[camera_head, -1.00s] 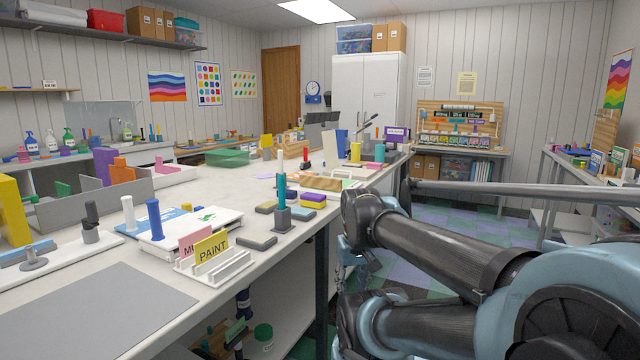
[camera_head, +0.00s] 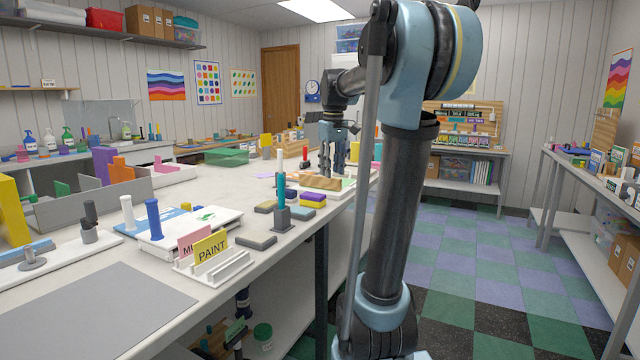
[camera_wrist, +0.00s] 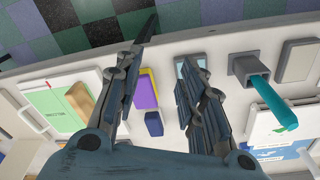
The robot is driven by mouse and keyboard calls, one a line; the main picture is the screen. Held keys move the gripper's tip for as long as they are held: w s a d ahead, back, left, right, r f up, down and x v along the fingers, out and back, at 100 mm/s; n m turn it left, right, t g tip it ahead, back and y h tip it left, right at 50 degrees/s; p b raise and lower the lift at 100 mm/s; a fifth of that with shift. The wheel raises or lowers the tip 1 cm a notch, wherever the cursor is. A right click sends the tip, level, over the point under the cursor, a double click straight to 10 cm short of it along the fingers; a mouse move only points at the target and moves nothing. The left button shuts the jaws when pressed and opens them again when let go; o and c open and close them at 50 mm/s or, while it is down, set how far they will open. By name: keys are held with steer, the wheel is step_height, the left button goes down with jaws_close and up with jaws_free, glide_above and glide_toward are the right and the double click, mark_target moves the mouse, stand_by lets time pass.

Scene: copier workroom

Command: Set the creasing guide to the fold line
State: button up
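A wooden tan block, which looks like the creasing guide (camera_head: 318,183), lies on a white board with a green-and-white card near the table's right edge. In the wrist view the tan block (camera_wrist: 80,101) lies tilted across the right part of the card (camera_wrist: 50,104). I cannot make out a fold line. My gripper (camera_head: 333,173) points down over the table by the board. In the wrist view my gripper (camera_wrist: 165,50) is open, its fingers spread and nothing held between them.
Between the fingers' lines of sight lie a yellow-and-purple block (camera_wrist: 147,90) and a navy block (camera_wrist: 153,123). A grey holder with a teal rod (camera_head: 281,216) stands nearby. A sign rack (camera_head: 220,271) is at the front. The front grey mat (camera_head: 100,310) is bare.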

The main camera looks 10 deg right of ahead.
steer(key=w+r+n, duration=0.1)
steer(key=w+r, duration=0.2)
steer(key=w, duration=0.4)
steer(key=w+r+n, duration=0.1)
steer(key=w+r, duration=0.1)
steer(key=w, duration=0.5)
steer(key=n+g, duration=0.1)
steer(key=n, duration=0.2)
glide_toward(320, 188)
steer(key=f, duration=0.4)
steer(key=w+f, duration=0.1)
steer(key=f, duration=0.1)
steer(key=shift+f, duration=0.25)
steer(key=shift+w, duration=0.1)
jaws_close()
